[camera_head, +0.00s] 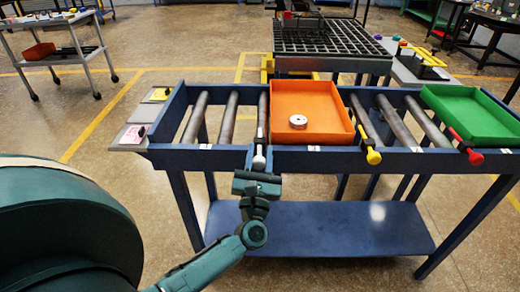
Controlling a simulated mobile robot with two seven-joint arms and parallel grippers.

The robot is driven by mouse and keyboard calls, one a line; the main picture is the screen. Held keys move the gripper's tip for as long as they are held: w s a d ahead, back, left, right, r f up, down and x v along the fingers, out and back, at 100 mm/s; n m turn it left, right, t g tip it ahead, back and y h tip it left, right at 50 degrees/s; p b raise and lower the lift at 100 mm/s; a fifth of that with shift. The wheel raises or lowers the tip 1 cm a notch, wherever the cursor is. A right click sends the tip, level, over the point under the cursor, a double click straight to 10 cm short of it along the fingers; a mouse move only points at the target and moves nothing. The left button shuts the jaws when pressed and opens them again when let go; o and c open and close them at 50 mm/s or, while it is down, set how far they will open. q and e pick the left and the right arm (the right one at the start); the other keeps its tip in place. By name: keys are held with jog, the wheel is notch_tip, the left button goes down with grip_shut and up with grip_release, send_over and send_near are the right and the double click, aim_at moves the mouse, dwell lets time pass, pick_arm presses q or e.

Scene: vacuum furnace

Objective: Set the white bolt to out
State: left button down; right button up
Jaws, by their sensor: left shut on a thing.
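The white bolt (259,160) is at the front rail of the blue roller table (215,158), left of the orange tray. Its pale knob shows just above my left gripper (258,172), and a dark rod runs back from it between the rollers. My left gripper is shut on the white bolt, and its jaws hide part of the knob. My right gripper is not in view.
An orange tray (310,98) holding a small white disc (298,121) sits on the rollers. To its right are a yellow bolt (373,156), a red bolt (474,157) and a green tray (478,108). A grey side shelf (128,137) juts out at left.

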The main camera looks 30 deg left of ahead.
aim_at(261, 161)
pick_arm(q)
jog(key=s+d, duration=0.1)
jog(key=s, duration=0.2)
jog(key=s+d, duration=0.1)
jog(key=shift+s+d+f, duration=0.1)
jog(key=shift+s+d, duration=0.05)
jog(key=shift+d, duration=0.25)
jog(key=c, duration=1.4)
grip_release()
jog(key=shift+s, duration=0.1)
jog(key=shift+o, duration=1.7)
